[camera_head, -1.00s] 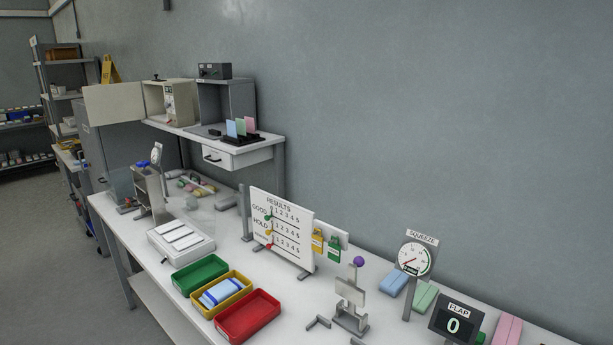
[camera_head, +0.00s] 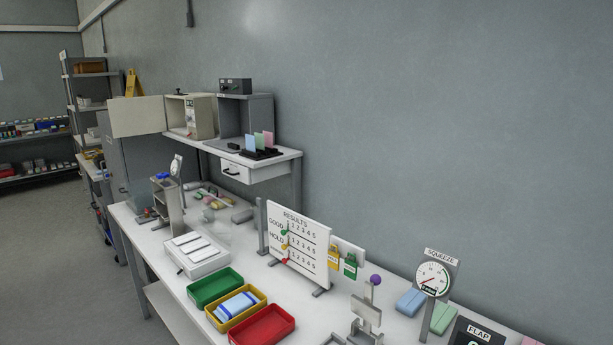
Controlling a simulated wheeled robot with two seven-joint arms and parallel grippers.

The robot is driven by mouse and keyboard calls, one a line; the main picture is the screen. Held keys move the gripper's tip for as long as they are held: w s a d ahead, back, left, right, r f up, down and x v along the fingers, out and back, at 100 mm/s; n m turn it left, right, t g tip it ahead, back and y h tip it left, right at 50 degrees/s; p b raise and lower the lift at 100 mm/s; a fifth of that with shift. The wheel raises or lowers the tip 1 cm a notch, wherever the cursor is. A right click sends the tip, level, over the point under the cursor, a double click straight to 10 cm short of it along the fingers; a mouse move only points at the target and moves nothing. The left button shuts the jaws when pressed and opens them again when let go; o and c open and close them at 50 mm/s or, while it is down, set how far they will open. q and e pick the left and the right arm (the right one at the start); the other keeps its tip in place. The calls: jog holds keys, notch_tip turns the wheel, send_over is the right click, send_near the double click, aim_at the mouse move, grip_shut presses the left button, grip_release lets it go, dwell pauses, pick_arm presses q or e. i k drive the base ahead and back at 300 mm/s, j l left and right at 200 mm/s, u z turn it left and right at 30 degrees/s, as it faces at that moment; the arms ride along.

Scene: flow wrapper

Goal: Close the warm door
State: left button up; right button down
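A cream cabinet (camera_head: 202,117) stands on the raised shelf at the back left. Its cream door (camera_head: 136,117) is swung wide open to the left, and the inside of the cabinet shows. I cannot read a label that names it as the warm one. A grey open-fronted box (camera_head: 260,115) stands right beside it. Neither of my grippers is in view.
The raised shelf (camera_head: 291,154) has a drawer (camera_head: 234,173) and a rack of coloured cards (camera_head: 262,152). Below, the long white bench holds green (camera_head: 215,286), yellow (camera_head: 252,317) and red (camera_head: 288,327) trays and a results board (camera_head: 299,247). Open floor (camera_head: 45,240) lies left.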

aim_at(137, 116)
jog(key=i+j+u, duration=0.25)
jog(key=j, duration=0.25)
jog(key=i+j+u, duration=0.5)
jog(key=i+u, duration=0.15)
jog(key=u, duration=0.15)
jog(key=i+j+u, duration=0.1)
jog(key=i+u, duration=0.45)
jog(key=i, duration=1.7)
jog(key=i+j+z, duration=0.15)
jog(key=i+z, duration=0.15)
jog(key=i, duration=0.5)
jog(key=i+j+z, duration=0.15)
jog(key=i+z, duration=0.3)
jog(key=i+j+z, duration=0.2)
jog(key=z, duration=0.25)
jog(key=i+j+z, duration=0.3)
jog(key=z, duration=0.15)
jog(key=i+j+z, duration=0.2)
jog(key=j+z, duration=0.25)
jog(key=i+j+z, duration=0.15)
jog(key=j+z, duration=0.3)
jog(key=j, duration=0.15)
jog(key=j+z, duration=0.45)
jog(key=j, duration=0.2)
jog(key=j+z, duration=0.45)
jog(key=j, duration=0.15)
jog(key=k+j, duration=0.1)
jog(key=j, duration=0.2)
